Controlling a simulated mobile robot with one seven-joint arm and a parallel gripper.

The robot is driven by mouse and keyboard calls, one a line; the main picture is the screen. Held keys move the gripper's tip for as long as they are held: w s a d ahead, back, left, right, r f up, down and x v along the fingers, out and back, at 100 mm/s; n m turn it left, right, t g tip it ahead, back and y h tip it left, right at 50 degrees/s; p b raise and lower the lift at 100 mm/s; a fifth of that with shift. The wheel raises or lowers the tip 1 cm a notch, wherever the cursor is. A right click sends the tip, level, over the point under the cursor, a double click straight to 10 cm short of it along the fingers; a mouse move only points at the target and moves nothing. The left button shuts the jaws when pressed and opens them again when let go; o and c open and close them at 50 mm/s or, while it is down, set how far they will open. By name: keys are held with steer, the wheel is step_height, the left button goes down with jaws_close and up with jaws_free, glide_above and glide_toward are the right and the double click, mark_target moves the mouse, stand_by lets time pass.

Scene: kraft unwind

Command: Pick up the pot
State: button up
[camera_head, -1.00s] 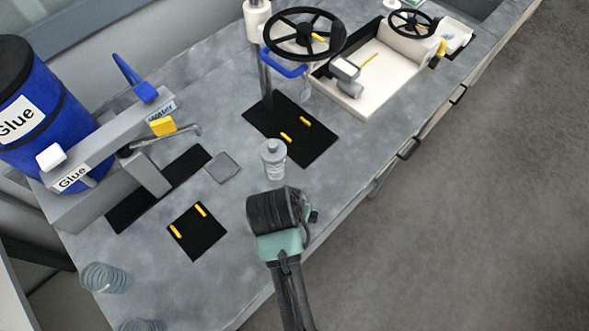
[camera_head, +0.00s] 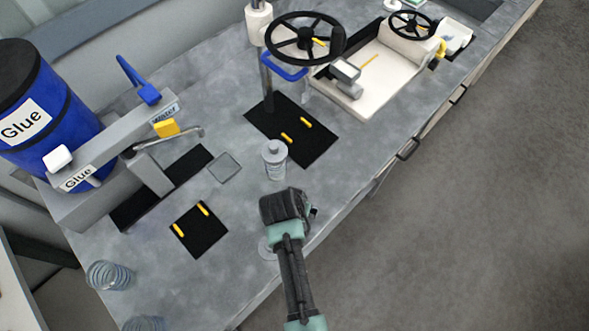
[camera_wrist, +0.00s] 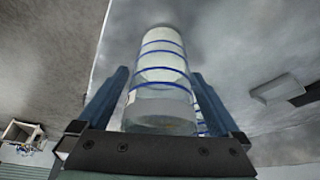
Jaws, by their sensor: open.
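In the wrist view a clear cylindrical pot (camera_wrist: 160,70) with blue rings and a greyish end stands between the blue fingers of my gripper (camera_wrist: 158,78). The fingers are apart, one on each side; I cannot tell whether they touch it. In the head view the dark head of my gripper (camera_head: 284,207) is over the front part of the bench, and its fingers are hidden. A faint clear round rim (camera_head: 265,248) shows just left of my arm there; most of it is hidden.
Clear ringed jars (camera_head: 108,275) stand at the lower left. A blue glue drum (camera_head: 50,120), black mats (camera_head: 199,230) and a cream machine with a handwheel (camera_head: 375,80) are on the bench (camera_head: 225,205). Open floor lies right.

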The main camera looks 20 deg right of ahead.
steer(key=shift+c, duration=0.3)
steer(key=c, duration=1.4)
steer(key=shift+r, duration=0.1)
